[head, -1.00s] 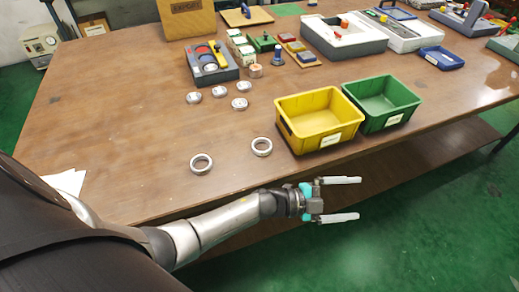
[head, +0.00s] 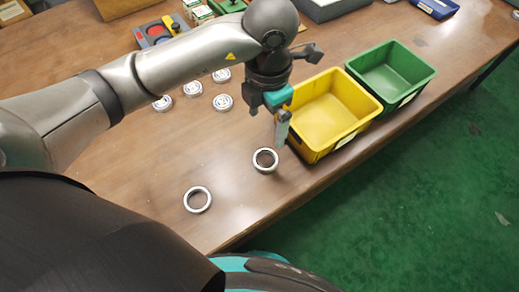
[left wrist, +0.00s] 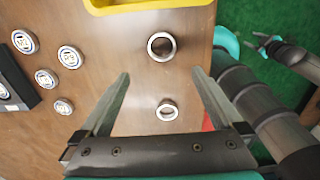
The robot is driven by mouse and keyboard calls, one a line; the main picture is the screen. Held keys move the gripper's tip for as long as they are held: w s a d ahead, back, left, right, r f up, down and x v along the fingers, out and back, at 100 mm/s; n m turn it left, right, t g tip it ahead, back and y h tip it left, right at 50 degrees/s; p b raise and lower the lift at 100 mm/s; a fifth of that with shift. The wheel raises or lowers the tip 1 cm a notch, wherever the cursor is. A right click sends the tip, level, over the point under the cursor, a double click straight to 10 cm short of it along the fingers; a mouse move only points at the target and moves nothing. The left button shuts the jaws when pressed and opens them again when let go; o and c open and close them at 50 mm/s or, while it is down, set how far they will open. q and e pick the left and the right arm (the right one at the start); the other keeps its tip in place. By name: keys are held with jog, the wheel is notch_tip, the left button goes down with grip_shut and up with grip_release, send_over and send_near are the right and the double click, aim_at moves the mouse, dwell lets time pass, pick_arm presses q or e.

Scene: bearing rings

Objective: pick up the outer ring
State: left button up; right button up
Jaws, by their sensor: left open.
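Two metal rings lie flat and apart on the brown table; I cannot tell which is called the outer ring. One ring (head: 265,151) lies just in front of the yellow bin. It also shows at the upper middle of the left wrist view (left wrist: 151,46). The other ring (head: 187,203) lies nearer the table's front edge and shows lower in the left wrist view (left wrist: 160,113). My left gripper (head: 281,140) is open and empty, pointing down near the ring by the bin. In the left wrist view its fingers (left wrist: 162,84) are wide apart. My right gripper (left wrist: 265,44) shows small there, its jaws unclear.
The yellow bin (head: 354,130) and green bin (head: 425,78) stand empty, side by side, to the right. Several small bearings (head: 192,88) lie behind the rings. A grey tray with coloured parts (head: 150,36) is further back. The table's front edge is close to the rings.

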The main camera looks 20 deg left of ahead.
pick_arm(q)
jog(key=b, duration=0.1)
send_over(266, 159)
notch_tip(266, 159, down, 8)
jog(key=shift+f, duration=0.15)
jog(key=shift+f+b, duration=0.6)
jog(key=shift+f, duration=2.35)
pick_arm(e)
jog(key=shift+d+f, duration=0.2)
jog(key=shift+f, duration=0.4)
jog(key=shift+d+f, duration=0.15)
jog(key=shift+f, duration=0.45)
pick_arm(q)
jog(key=shift+c, duration=0.2)
jog(key=c, duration=1.3)
pick_arm(e)
jog(key=shift+a, duration=0.15)
pick_arm(q)
jog(key=shift+r, duration=0.1)
jog(key=shift+c, duration=0.2)
